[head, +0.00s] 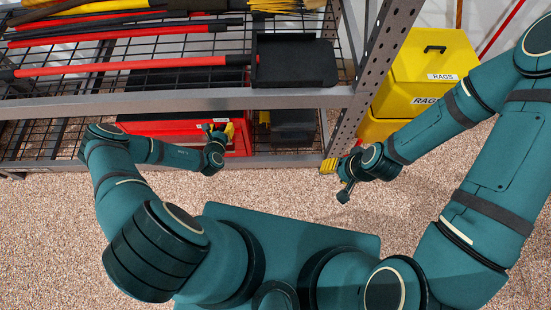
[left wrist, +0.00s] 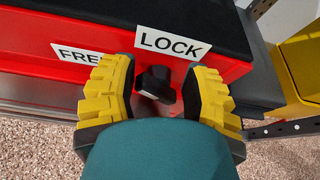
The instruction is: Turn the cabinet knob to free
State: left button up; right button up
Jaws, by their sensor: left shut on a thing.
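The red cabinet (head: 180,130) sits on the lower shelf in the head view, and its red front (left wrist: 40,45) fills the upper left wrist view. A white FREE label (left wrist: 77,53) is at the left and a white LOCK label (left wrist: 172,44) is right of it. The black knob (left wrist: 153,80) is just below the LOCK label. My left gripper (head: 222,132) is at the cabinet front, its yellow-padded fingers (left wrist: 156,95) on either side of the knob, shut on it. The knob's lower part is partly hidden. My right gripper (head: 345,190) hangs away from the cabinet, its fingers unclear.
The steel shelf edge (head: 120,100) runs above the cabinet, with a perforated post (head: 370,80) to its right. Yellow RAGS bins (head: 430,70) stand beyond the post. A black tray (head: 292,62) and long-handled tools lie on the upper shelf. Speckled floor is open in front.

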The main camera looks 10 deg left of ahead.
pick_arm(q)
jog(key=shift+d+m, duration=0.2)
jog(key=shift+m, duration=0.1)
jog(key=shift+s+d+r+y, duration=0.1)
jog(key=shift+s+r+y, duration=0.05)
jog(key=shift+s+y, duration=0.15)
jog(key=r+p+v, duration=0.1)
jog(key=p+v, duration=0.3)
jog(key=v, duration=0.9)
jog(key=w+d+r+m+h, duration=0.1)
jog(key=d+r+m+h, duration=0.2)
jog(key=d+h, duration=0.25)
jog(key=w+d+r+m+h, duration=0.2)
jog(key=d+m+h, duration=0.2)
jog(key=d, duration=0.3)
jog(key=s+d+r+m+g+h+b, duration=0.1)
jog(key=s+d+r+m+g+h, duration=0.3)
jog(key=s+d+m+g+h, duration=0.2)
jog(key=shift+d+r+m+g+h, duration=0.35)
jog(key=shift+d+m+h, duration=0.3)
jog(key=shift+d+m, duration=0.55)
jog(key=shift+d+f, duration=0.1)
jog(key=shift+d, duration=0.1)
